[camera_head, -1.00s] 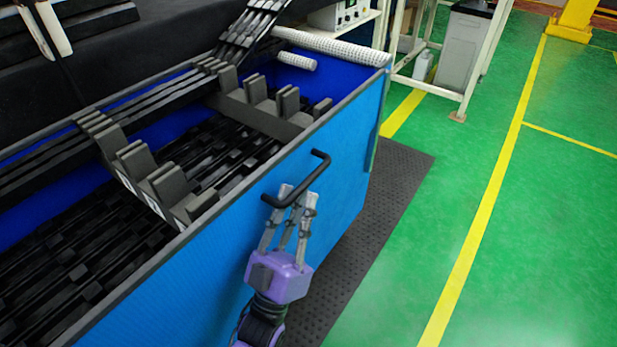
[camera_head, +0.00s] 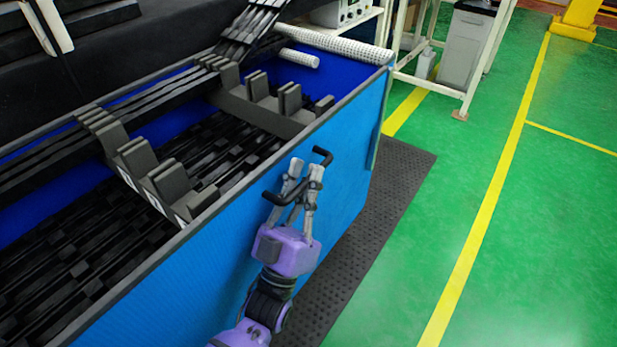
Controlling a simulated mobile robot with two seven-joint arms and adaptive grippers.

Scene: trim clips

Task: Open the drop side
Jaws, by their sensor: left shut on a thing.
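The blue drop side (camera_head: 225,240) is the front wall of a large blue bin and stands upright. A black bar handle (camera_head: 322,157) sticks out from its upper right part. My left gripper (camera_head: 302,182), purple with grey fingers, reaches up from below and is shut on the handle, with its fingers around the bar. The fingers hide part of the handle's middle. My right gripper is not in view.
The bin holds black trim strips (camera_head: 60,260) and grey slotted racks (camera_head: 170,180). A white roll (camera_head: 330,43) lies along its far end. A dark mat (camera_head: 395,190) lies in front, then open green floor (camera_head: 540,250). A white cart (camera_head: 450,85) stands behind.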

